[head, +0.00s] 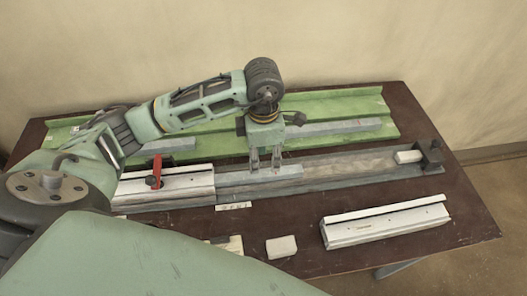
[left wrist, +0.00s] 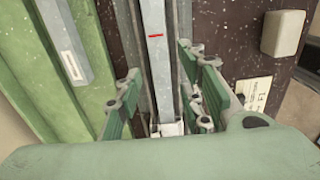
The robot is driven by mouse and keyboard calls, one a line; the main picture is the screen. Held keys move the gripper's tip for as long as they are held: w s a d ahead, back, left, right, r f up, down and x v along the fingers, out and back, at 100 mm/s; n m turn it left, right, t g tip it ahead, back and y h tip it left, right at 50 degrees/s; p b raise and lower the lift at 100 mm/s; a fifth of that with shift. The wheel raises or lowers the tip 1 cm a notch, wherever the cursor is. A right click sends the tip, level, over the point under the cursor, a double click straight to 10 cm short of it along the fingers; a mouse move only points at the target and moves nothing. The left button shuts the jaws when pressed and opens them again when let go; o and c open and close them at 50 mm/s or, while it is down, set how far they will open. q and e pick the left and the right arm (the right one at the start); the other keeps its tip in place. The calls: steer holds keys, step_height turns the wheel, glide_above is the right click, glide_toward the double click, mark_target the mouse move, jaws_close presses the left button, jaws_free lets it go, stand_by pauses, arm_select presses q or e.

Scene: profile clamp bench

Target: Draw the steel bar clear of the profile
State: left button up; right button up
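The steel bar (head: 262,178) is a grey bar lying along a long channel, its left end running into the white profile (head: 185,187). A red lever (head: 156,172) stands on the profile. My left gripper (head: 265,163) points down at the exposed bar, near the profile's end. In the left wrist view the bar (left wrist: 158,60) carries a red mark and runs between the spread fingers (left wrist: 160,98), with gaps on both sides. The fingers look open. The bar's end inside the profile is hidden. My right gripper is not in view.
A green tray (head: 355,108) with grey bars lies behind the channel (head: 350,165). A pale block (head: 408,157) and dark stop (head: 431,155) are at the channel's right end. Another white profile (head: 385,223) and a small block (head: 281,246) lie in front.

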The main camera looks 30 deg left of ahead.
mark_target(263, 173)
arm_select(q)
steer(key=shift+f+b, duration=0.35)
steer(key=shift+f, duration=0.9)
step_height(263, 173, down, 2)
steer(key=shift+f+b, duration=0.1)
steer(key=shift+b, duration=0.75)
steer(key=shift+f+b, duration=1.05)
steer(key=shift+f, duration=0.05)
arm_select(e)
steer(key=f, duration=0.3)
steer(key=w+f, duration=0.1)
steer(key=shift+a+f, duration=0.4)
arm_select(q)
steer(key=shift+c, duration=0.5)
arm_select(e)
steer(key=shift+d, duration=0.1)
arm_select(q)
steer(key=c, duration=0.7)
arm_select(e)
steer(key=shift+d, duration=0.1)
arm_select(q)
steer(key=shift+o, duration=0.2)
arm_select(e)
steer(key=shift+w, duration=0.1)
